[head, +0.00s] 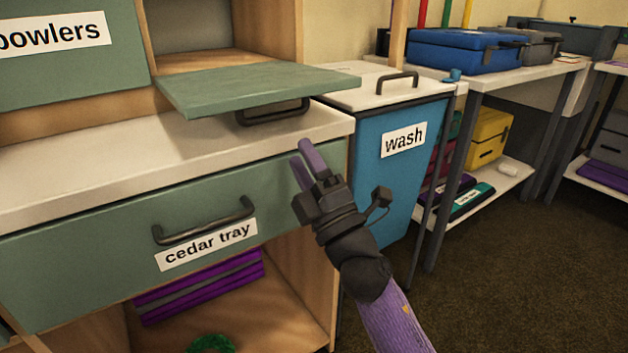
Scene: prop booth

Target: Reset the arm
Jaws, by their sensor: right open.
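My right gripper (308,165) is in the middle of the head view, its arm coming in from the bottom right. Its two purple fingers point up and to the left. It is open, with nothing seen between the fingers. It is in front of the right end of the green drawer (90,240) labelled "cedar tray", to the right of that drawer's dark handle (204,226). The drawer looks shut. My left gripper is not in view.
A green flap door (250,86) with a dark handle juts out flat above the white counter (60,172). A blue bin (385,180) labelled "wash" stands right behind my gripper. Shelves with cases (463,50) stand at the right. The brown floor (500,285) at lower right is clear.

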